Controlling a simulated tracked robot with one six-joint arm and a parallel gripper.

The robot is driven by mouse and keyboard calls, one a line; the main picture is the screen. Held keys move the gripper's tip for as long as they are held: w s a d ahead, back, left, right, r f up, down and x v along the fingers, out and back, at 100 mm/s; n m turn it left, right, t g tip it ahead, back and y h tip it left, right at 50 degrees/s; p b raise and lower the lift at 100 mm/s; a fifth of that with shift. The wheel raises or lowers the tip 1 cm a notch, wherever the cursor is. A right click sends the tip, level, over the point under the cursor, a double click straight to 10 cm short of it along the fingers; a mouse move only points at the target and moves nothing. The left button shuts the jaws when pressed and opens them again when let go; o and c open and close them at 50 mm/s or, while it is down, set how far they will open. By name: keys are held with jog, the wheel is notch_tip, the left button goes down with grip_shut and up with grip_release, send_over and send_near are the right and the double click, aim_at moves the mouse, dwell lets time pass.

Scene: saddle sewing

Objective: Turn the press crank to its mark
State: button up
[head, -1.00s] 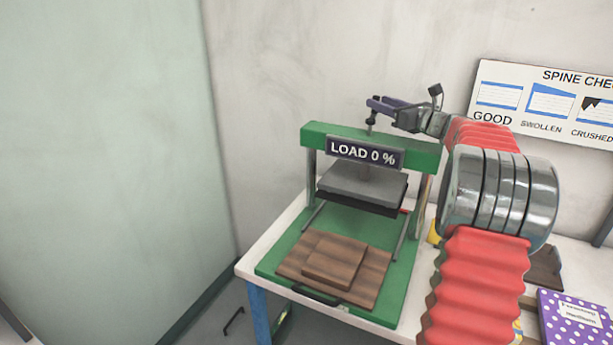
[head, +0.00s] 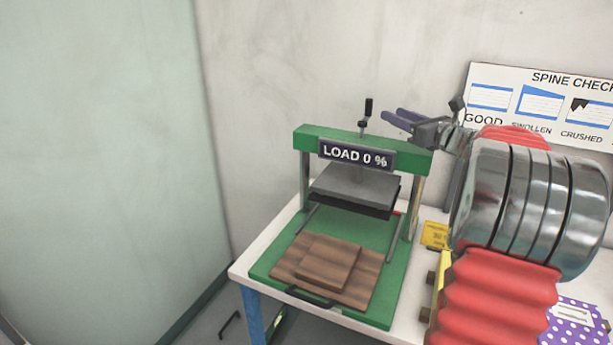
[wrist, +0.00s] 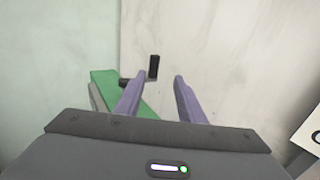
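The press (head: 309,140) is a green frame with a grey plate and a sign reading "LOAD 0 %". Its crank (head: 362,124) stands on top of the crossbar, with an upright black handle (head: 368,107). My gripper (head: 391,114) is to the right of the crank, at about its height and apart from it. In the wrist view the two purple fingers of my gripper (wrist: 160,78) are spread with nothing between them. The black handle (wrist: 154,66) shows beyond the fingertips, nearer the left finger. I cannot make out a crank mark.
Wooden boards (head: 365,291) lie on the press's green base, below the raised plate (head: 340,185). The press stands on a white table (head: 240,270). A spine check chart (head: 540,80) is at the right. A purple dotted book (head: 572,312) lies partly behind my arm.

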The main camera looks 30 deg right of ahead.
jog(key=s, duration=0.4)
jog(key=shift+s+d, duration=0.1)
jog(key=shift+s, duration=0.25)
jog(key=a+f+n+g+y, duration=0.1)
jog(key=a+n, duration=0.3)
jog(key=a, duration=0.6)
jog(key=s+a+f+n+g+y, duration=0.1)
jog(key=a+f+n+g+y, duration=0.1)
jog(key=a, duration=0.8)
jog(key=a+f+n+g+y, duration=0.1)
jog(key=a+f+n+g, duration=0.2)
jog(key=a+n, duration=0.5)
jog(key=a+g, duration=0.1)
jog(key=a, duration=0.2)
jog(key=shift+s+f+g+y, duration=0.3)
jog(key=shift+s+f, duration=0.1)
